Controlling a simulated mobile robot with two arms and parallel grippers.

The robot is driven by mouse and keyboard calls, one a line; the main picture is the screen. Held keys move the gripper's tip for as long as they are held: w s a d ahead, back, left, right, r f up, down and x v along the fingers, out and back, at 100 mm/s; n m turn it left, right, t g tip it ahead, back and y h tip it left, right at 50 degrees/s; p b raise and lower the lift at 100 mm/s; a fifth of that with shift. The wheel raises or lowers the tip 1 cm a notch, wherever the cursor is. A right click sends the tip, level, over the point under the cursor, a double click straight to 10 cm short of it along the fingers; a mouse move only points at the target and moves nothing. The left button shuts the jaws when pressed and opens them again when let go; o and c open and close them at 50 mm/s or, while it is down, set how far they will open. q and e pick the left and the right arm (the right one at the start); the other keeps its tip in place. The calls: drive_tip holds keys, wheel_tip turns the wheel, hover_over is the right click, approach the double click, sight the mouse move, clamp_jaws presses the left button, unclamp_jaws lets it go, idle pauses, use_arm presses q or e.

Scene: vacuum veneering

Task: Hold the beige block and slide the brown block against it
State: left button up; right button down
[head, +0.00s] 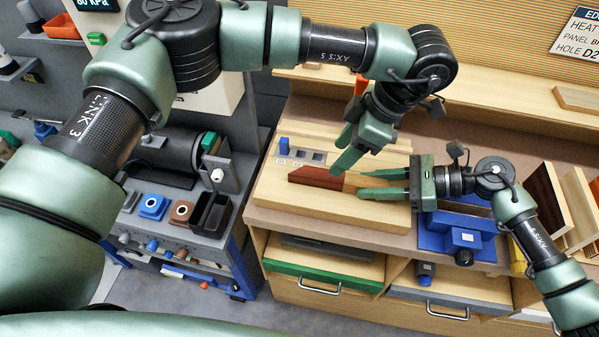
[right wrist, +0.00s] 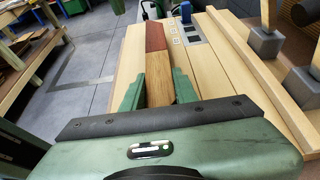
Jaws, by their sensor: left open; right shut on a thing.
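The reddish-brown block (head: 316,177) lies on the pale wooden board (head: 290,205), with the beige block (head: 353,182) in line at its right end. In the right wrist view the brown block (right wrist: 156,38) and the beige block (right wrist: 158,78) appear to meet end to end, with no clear gap. My right gripper (head: 362,185) is shut on the beige block, one finger on each side; the fingers (right wrist: 158,92) also show in the right wrist view. My left gripper (head: 338,154) is open and empty, just behind and above the brown block's right part. It partly hides the board.
A blue knob (head: 284,147) and grey plates stand at the board's back left. A blue fixture (head: 455,237) sits right of the board, below my right arm. Upright panels (head: 548,200) stand at the right. The board's front left is clear.

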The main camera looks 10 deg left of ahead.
use_arm(q)
drive_tip(key=shift+v, duration=2.15)
use_arm(e)
drive_tip(key=c, duration=1)
unclamp_jaws()
